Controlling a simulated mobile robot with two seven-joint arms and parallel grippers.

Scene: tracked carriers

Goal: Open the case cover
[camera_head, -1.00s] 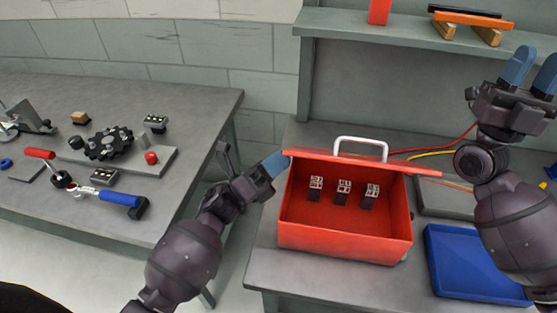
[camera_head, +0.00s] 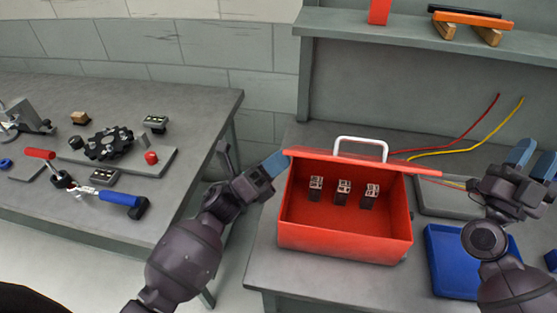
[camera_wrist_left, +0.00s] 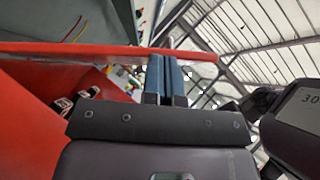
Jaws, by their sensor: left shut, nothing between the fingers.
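The red case (camera_head: 340,243) stands on the right bench, its inside visible from the front. Its red cover (camera_head: 325,155) is raised and seen nearly edge-on, with a white handle (camera_head: 361,141) on it. Three small dark blocks with pale tops (camera_head: 342,190) are in the case. My left gripper (camera_head: 276,163) is shut and empty at the cover's left end. In the left wrist view its fingers (camera_wrist_left: 165,72) are together beside the red cover edge (camera_wrist_left: 100,52); I cannot tell whether they touch it. My right gripper (camera_head: 534,160) is open and empty, right of the case.
A blue tray (camera_head: 438,275) and a grey plate (camera_head: 430,198) lie right of the case. Red and yellow cables (camera_head: 480,140) run behind it. A shelf (camera_head: 390,32) is above. The left table (camera_head: 200,120) holds a gear fixture and clamps; a gap separates it from the bench.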

